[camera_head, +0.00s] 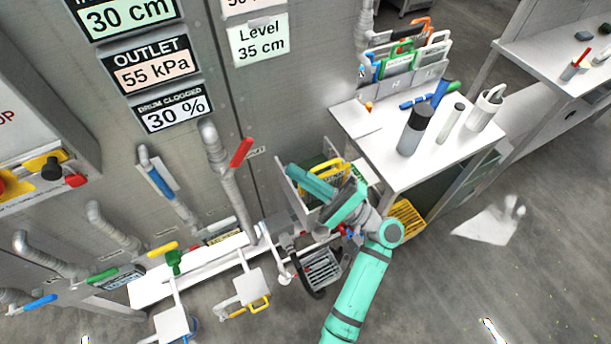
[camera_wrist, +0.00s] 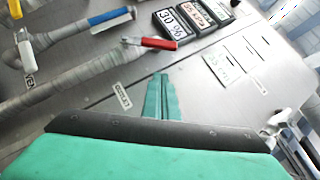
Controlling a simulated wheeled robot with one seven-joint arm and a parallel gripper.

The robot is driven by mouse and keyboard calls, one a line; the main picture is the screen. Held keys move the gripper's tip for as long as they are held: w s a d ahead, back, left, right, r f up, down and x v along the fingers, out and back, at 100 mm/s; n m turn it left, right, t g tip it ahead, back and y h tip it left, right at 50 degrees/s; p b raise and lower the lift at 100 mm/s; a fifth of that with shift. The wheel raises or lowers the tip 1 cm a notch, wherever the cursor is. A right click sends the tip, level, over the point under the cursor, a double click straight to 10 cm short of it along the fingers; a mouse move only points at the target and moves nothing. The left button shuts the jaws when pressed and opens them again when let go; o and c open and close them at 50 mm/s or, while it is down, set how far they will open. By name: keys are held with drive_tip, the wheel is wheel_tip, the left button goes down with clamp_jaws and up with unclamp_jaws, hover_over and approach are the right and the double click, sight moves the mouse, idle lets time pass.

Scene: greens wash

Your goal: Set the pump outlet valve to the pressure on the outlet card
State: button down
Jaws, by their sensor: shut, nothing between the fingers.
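The outlet card (camera_head: 152,66) reads 55 kPa and hangs on the grey wall at upper left; it also shows at the top of the wrist view (camera_wrist: 197,16). A grey pipe with a red valve handle (camera_head: 240,152) rises below and right of the cards. The red handle also shows in the wrist view (camera_wrist: 158,43), with a small label reading OUTLET (camera_wrist: 122,95) near its pipe. My gripper (camera_head: 294,171) is shut and empty, right of and below the red handle and apart from it. Its teal fingers (camera_wrist: 162,78) point toward the wall in the wrist view. I cannot read a valve setting.
A blue-handled valve (camera_head: 160,184) stands left of the red one. A drum-clogged card (camera_head: 173,108) reads 30 %. A white table (camera_head: 385,140) with bottles and folders stands right of my arm. Open crates and a white bench (camera_head: 150,290) lie below. Floor at right is mostly clear.

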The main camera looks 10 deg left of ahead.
sight(237, 161)
drive_tip(key=a+r, duration=0.5)
drive_tip(key=a, duration=0.2)
drive_tip(key=shift+s+a, duration=0.15)
drive_tip(key=shift+a, duration=0.1)
drive_tip(key=shift+d, duration=0.1)
